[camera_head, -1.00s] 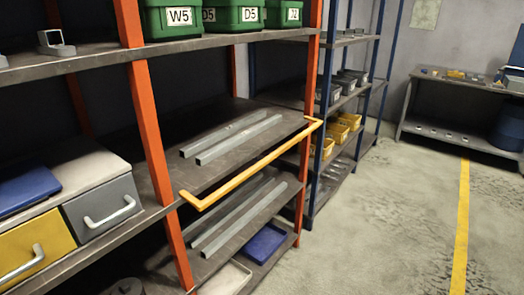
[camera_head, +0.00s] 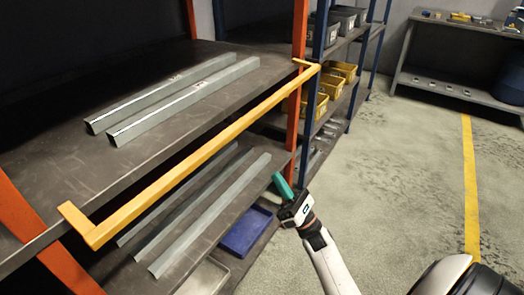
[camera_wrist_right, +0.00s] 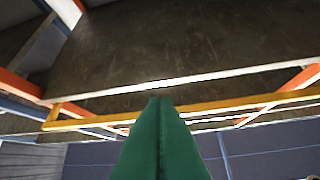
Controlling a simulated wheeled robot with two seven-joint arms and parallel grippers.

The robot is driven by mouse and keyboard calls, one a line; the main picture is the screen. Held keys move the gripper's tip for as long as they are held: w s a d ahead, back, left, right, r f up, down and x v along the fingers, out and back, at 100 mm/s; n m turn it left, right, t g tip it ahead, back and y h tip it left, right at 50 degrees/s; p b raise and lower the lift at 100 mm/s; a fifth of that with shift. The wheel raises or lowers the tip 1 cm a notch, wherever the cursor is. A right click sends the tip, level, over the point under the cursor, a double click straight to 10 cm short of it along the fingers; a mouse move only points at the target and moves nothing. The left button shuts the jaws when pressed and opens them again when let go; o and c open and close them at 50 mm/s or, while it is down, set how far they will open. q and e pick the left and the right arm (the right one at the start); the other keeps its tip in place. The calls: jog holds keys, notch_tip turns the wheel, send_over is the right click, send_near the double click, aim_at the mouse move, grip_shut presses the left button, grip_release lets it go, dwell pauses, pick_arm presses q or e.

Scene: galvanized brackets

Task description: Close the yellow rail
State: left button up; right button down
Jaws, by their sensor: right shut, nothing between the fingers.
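The yellow rail (camera_head: 200,158) is a long bar with short bent ends, along the front of a dark shelf board (camera_head: 230,95) between orange posts. It stands out in front of the board's edge. In the right wrist view the rail (camera_wrist_right: 250,102) crosses the picture beyond the fingertips, seen from below. My right gripper (camera_head: 279,178), with green fingers, is shut and empty. It is below and to the right of the rail in the head view, apart from it. The fingers (camera_wrist_right: 160,100) also show in the right wrist view. My left gripper is out of view.
Two galvanized bars (camera_head: 175,97) lie on the shelf board. More bars (camera_head: 210,215) and a blue tray (camera_head: 246,232) are on lower levels. A blue-post rack with yellow bins (camera_head: 312,103) adjoins at the back. The floor (camera_head: 410,170) to the right is open.

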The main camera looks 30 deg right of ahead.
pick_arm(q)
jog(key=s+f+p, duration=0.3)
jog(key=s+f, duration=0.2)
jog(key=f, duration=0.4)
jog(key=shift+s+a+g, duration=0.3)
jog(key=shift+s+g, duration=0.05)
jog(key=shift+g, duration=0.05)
pick_arm(e)
jog(key=w+a+r+n+y, duration=0.1)
jog(key=w+r+n, duration=0.1)
jog(key=r, duration=0.5)
jog(key=w+a+r+n+y, duration=0.1)
jog(key=w+r+n+y, duration=0.1)
jog(key=r, duration=0.5)
jog(key=shift+w+a+n+y, duration=0.3)
jog(key=shift+w, duration=0.25)
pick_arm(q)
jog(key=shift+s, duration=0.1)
pick_arm(e)
jog(key=shift+w, duration=0.15)
